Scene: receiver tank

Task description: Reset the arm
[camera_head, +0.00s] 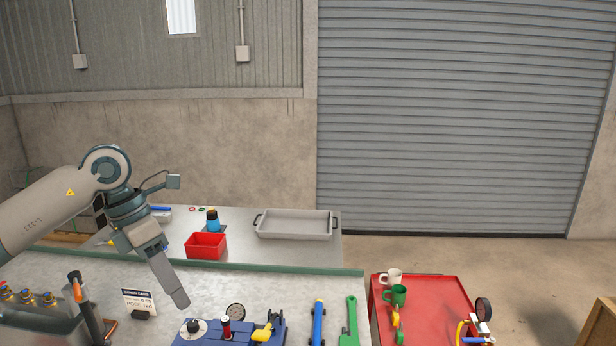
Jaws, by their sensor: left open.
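My left arm reaches in from the left, its forearm sloping up to a raised joint and its wrist bending down. My left gripper (180,301) hangs above the grey workbench (80,265), pointing down and to the right. It is open, with nothing seen in it; its fingers overlap from this side. The gripper appears apart from the fixture. My right gripper is not in view.
A small sign (139,302) stands left of the gripper, near an orange-tipped upright tool (76,288). Blue (317,323) and green (349,322) tools lie right. Behind are a red bin (206,246) and grey tray (295,225).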

